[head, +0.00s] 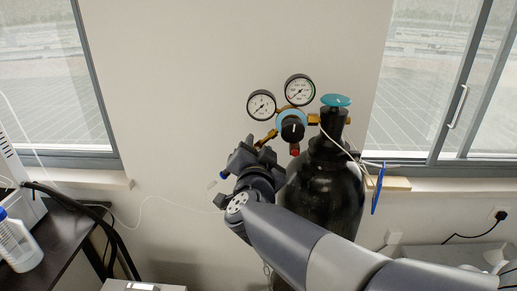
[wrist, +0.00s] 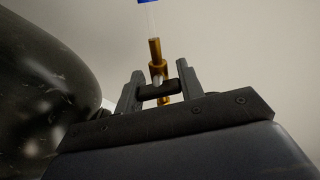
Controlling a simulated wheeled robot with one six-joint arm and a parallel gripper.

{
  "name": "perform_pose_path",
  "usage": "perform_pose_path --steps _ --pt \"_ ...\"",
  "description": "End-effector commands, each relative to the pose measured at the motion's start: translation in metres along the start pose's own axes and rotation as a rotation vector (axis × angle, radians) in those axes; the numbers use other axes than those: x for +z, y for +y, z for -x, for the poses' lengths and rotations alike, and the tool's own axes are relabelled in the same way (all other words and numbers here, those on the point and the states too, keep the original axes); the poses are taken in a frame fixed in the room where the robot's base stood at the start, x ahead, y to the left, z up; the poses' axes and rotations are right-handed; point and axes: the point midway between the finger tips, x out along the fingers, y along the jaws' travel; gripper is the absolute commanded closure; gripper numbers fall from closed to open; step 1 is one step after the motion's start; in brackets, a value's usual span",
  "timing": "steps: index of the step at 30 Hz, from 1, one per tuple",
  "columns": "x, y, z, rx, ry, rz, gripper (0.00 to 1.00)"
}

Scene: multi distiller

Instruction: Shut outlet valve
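The outlet valve's black handle (wrist: 158,91) shows in the wrist view on a brass fitting (wrist: 156,68). My gripper (wrist: 160,84) has its two fingers apart, one at each end of this handle. The handle spans the gap between them, but I cannot tell whether both fingers press on it. In the head view my gripper (head: 251,153) is at the lower left of the regulator (head: 292,127), left of the black gas cylinder (head: 325,188). It hides the outlet valve there.
Two round gauges (head: 262,105) sit above the regulator, and a teal cylinder knob (head: 336,100) is at its right. The dark cylinder body (wrist: 40,85) is close on the left in the wrist view. A bench with a white bottle (head: 18,245) stands at left.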

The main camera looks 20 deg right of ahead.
Motion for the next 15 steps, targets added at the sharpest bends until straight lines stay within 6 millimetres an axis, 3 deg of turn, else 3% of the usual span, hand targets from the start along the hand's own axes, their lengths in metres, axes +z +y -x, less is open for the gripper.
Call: perform_pose_path --steps 8,15 --pt "0.0001 0.0001 0.0002 0.000 0.000 0.000 0.86" --pt "0.0017 0.0015 0.0000 0.000 0.001 -0.113 0.86"
